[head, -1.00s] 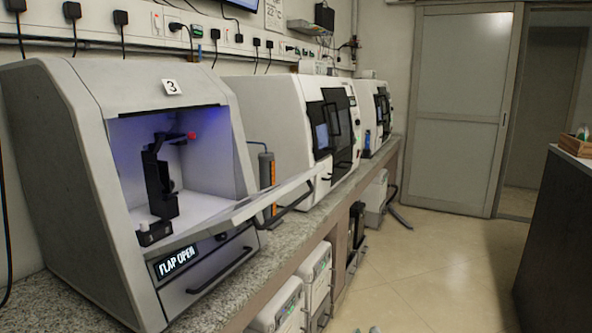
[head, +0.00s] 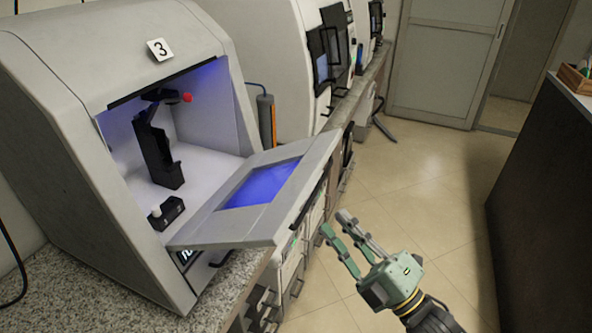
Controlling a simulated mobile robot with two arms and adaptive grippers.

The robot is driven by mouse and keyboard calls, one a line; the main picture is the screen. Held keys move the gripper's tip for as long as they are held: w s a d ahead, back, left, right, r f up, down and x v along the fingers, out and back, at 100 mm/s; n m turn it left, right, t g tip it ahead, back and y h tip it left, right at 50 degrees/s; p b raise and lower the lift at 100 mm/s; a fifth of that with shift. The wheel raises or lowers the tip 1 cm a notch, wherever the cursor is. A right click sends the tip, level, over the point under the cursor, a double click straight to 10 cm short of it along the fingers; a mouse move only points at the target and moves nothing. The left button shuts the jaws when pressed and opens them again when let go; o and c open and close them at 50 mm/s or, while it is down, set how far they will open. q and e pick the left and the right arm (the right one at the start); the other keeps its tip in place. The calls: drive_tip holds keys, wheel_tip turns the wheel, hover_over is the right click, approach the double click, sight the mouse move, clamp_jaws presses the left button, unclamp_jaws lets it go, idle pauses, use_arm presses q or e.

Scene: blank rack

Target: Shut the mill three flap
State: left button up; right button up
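Mill three is the grey-white cabinet (head: 75,110) at left, with a "3" label (head: 160,49) above its opening. Its flap (head: 215,232) is open. The flap hangs out from the lower edge of the opening, tilted, with a blue-lit window (head: 262,185) and a dark handle (head: 310,198) along its outer edge. My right gripper (head: 335,222) is in the lower middle, to the right of the flap and handle. Its two fingers are apart, point up and left, and hold nothing. It looks clear of the handle. My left gripper is not in view.
Inside the mill stand a black spindle holder (head: 158,155) with a red knob and a small black block (head: 166,213). More white machines (head: 270,60) line the granite bench (head: 70,290). A dark counter (head: 545,200) stands at right. The tiled floor between is clear.

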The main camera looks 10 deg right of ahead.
drive_tip(key=p+x, duration=0.2)
drive_tip(key=x, duration=0.5)
drive_tip(key=shift+r, duration=0.4)
drive_tip(key=shift+c, duration=0.3)
clamp_jaws()
